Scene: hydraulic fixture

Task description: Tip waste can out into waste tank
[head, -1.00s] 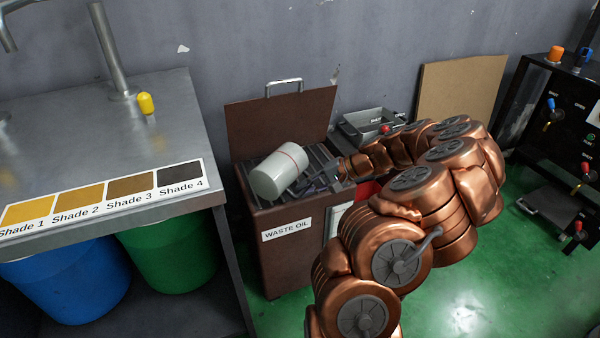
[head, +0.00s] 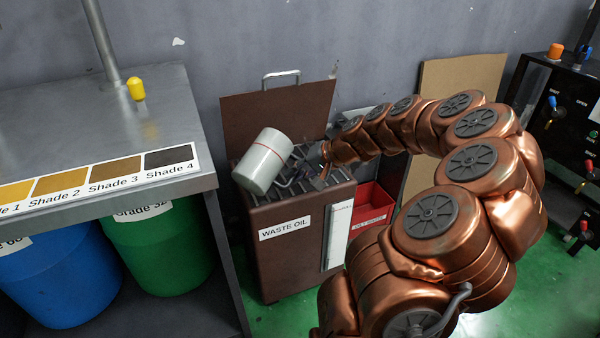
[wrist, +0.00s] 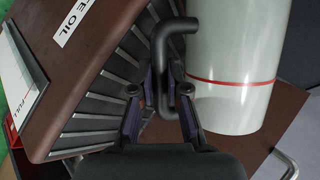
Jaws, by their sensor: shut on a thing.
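The waste can (head: 264,162) is a pale grey-white cylinder with a thin red line around it. It is tilted above the waste tank (head: 300,246), a brown box labelled "WASTE OIL" with its lid (head: 280,112) raised. My gripper (head: 318,165) is to the right of the can, over the tank's slatted top. In the wrist view my gripper (wrist: 160,105) is shut on the can's dark bent handle, and the can (wrist: 236,70) is at the right. The can's open end and any liquid in it cannot be made out.
A steel bench (head: 90,130) with a yellow-capped item (head: 136,89) stands at the left, over blue (head: 62,275) and green (head: 165,250) drums. A red bin (head: 372,205) is right of the tank. A grey wall is close behind.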

